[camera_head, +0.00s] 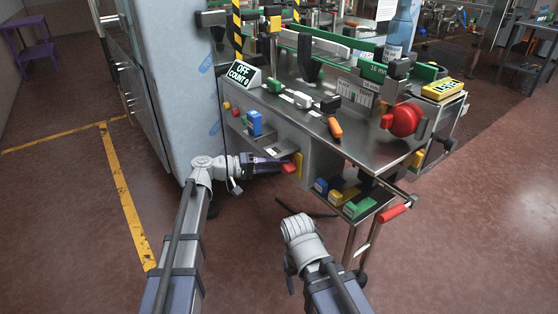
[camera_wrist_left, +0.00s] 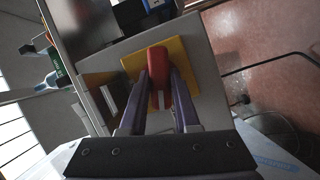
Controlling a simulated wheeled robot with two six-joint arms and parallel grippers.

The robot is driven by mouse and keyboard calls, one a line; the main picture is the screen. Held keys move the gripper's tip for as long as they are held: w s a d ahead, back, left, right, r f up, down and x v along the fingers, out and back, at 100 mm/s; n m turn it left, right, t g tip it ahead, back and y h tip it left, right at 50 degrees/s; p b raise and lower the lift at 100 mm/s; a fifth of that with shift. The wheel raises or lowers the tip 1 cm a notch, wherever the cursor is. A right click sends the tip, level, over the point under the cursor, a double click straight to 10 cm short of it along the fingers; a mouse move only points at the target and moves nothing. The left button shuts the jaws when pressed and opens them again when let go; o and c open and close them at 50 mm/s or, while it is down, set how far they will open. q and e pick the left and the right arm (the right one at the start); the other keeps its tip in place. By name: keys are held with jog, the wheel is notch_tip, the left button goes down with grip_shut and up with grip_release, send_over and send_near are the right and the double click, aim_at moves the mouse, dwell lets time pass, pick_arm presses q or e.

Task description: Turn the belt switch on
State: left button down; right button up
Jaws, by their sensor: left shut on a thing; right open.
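The belt switch is a red handle (camera_head: 290,168) on a yellow plate (camera_head: 299,164), low on the front of the grey machine. In the left wrist view the red handle (camera_wrist_left: 157,62) stands out from the yellow plate (camera_wrist_left: 180,48), between the fingers. My left gripper (camera_head: 282,166) is shut on the red handle; it also shows in the left wrist view (camera_wrist_left: 162,95). A sign (camera_head: 241,74) on the machine reads OFF, COUNT 0. My right gripper (camera_head: 306,210) is open and empty in front of the machine, apart from it; its wrist partly hides it.
The machine top (camera_head: 365,128) carries a red round knob (camera_head: 404,120), an orange-handled tool (camera_head: 335,127) and a bottle (camera_head: 399,30). A blue control (camera_head: 254,122) sits above the switch. A low shelf holds coloured boxes (camera_head: 360,208). A tall cabinet (camera_head: 185,80) stands left. Floor in front is clear.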

pick_arm(q)
jog(key=shift+s+d+r+m+t+y+p, duration=0.1)
jog(key=shift+m+t+y+p, duration=0.7)
jog(key=shift+m, duration=0.95)
jog(key=shift+s+m+t+y+p, duration=0.15)
jog(key=shift+m+t+y+p, duration=0.3)
jog(key=shift+m+y+p, duration=1)
jog(key=shift+s+d+r+m+t+y+p, duration=0.1)
jog(key=shift+m+t+y+p, duration=0.5)
jog(key=shift+m, duration=1.5)
jog(key=c, duration=0.6)
grip_release()
jog(key=shift+w, duration=0.1)
jog(key=shift+c, duration=0.2)
jog(key=p+v, duration=0.3)
jog(key=v, duration=0.5)
jog(key=shift+f, duration=0.2)
